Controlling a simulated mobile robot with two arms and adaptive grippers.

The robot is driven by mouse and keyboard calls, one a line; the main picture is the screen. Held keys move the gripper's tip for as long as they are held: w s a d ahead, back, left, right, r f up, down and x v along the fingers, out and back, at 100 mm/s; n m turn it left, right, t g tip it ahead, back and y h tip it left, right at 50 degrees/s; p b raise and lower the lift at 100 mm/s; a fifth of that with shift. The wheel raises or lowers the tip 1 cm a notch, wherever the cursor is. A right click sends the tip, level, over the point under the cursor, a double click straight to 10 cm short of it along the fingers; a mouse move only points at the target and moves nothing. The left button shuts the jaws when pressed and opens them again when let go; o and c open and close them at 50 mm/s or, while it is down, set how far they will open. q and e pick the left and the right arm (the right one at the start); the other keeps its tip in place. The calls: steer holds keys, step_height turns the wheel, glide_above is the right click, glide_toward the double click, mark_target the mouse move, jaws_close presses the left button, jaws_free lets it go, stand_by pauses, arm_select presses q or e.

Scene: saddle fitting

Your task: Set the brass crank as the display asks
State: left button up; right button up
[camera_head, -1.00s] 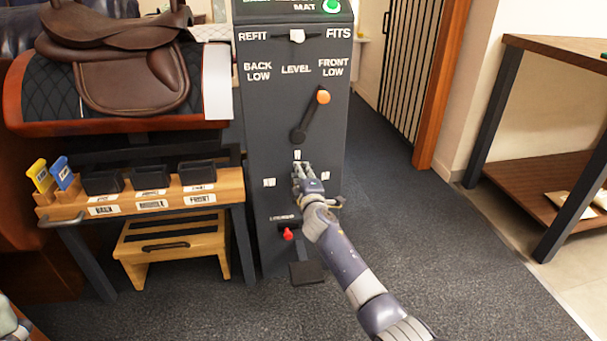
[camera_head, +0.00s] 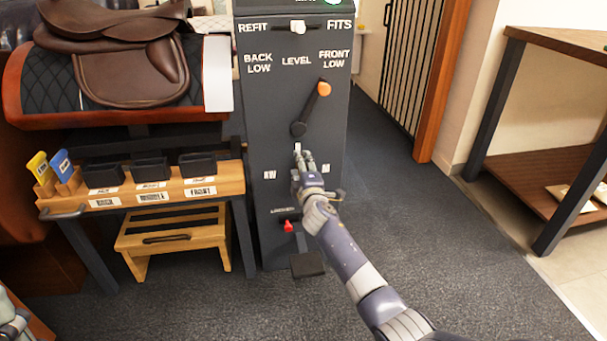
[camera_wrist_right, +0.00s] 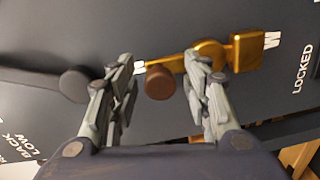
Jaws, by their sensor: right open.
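The brass crank (camera_wrist_right: 213,54) shows in the right wrist view, with a square brass block at its right end and a round brown knob (camera_wrist_right: 160,83) at its left end. My right gripper (camera_wrist_right: 158,63) is open, one finger on each side of the knob. I cannot tell whether either finger touches it; the right finger covers part of the crank arm. In the head view my right gripper (camera_head: 304,157) hides most of the crank on the dark panel (camera_head: 265,120). The display at the panel top is cut off. Part of my left gripper (camera_head: 14,322) shows at lower left.
A black lever with an orange knob (camera_head: 324,89) leans towards FRONT LOW above the crank. A white slider (camera_head: 297,27) sits between REFIT and FITS. A red knob (camera_head: 289,226) and a pedal (camera_head: 307,264) are below. A bench with bins (camera_head: 150,168) stands left.

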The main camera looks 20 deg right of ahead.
steer(key=v, duration=1.1)
steer(key=shift+s, duration=0.4)
